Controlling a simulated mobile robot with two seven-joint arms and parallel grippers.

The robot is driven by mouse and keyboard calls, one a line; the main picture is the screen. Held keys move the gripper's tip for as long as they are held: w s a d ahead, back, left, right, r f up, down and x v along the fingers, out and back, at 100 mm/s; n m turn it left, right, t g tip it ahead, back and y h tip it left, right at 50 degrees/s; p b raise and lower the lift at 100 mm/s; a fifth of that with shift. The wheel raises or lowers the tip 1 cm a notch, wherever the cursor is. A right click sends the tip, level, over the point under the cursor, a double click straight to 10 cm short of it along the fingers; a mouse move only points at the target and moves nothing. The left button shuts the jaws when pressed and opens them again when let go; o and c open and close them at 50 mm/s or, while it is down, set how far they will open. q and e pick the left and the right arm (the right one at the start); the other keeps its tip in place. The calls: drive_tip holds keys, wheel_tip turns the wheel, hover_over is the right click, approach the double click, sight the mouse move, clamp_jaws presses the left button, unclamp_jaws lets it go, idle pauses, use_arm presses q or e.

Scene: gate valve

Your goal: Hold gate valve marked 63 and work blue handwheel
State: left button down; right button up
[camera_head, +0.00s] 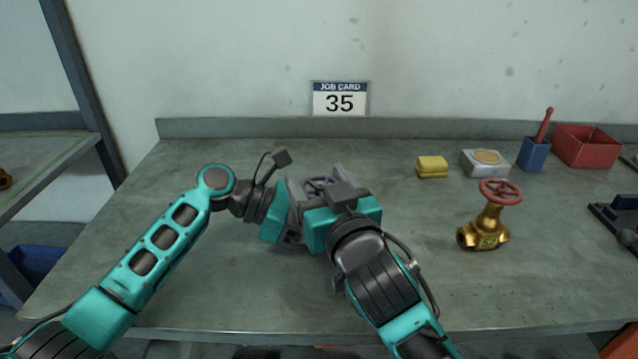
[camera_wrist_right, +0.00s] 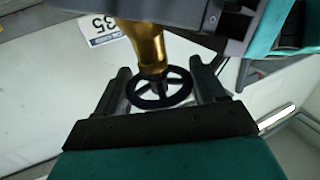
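A gate valve with a dark blue handwheel (camera_head: 316,185) is mostly hidden behind my grippers in the head view. In the right wrist view its brass neck (camera_wrist_right: 147,42) runs down to the handwheel (camera_wrist_right: 160,90). My right gripper (camera_head: 322,190) has its two fingers on opposite sides of the wheel; whether they press on the rim cannot be told. My left gripper (camera_head: 294,205) is at the valve's brass body, which it appears to hold; its fingertips are largely hidden. No number shows on this valve. A second brass valve (camera_head: 483,236) with a red handwheel stands upright to the right, its plate too small to read.
A job card (camera_head: 339,98) on the wall reads 35. A yellow sponge (camera_head: 432,166), a grey box (camera_head: 485,162), a blue cup (camera_head: 534,154) and a red bin (camera_head: 587,146) stand at the back right. The bench (camera_head: 400,290) is clear between my right arm and the second valve.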

drive_tip(key=o, duration=0.4)
drive_tip(key=v, duration=0.7)
drive_tip(key=shift+s, duration=0.25)
drive_tip(key=shift+d, duration=0.1)
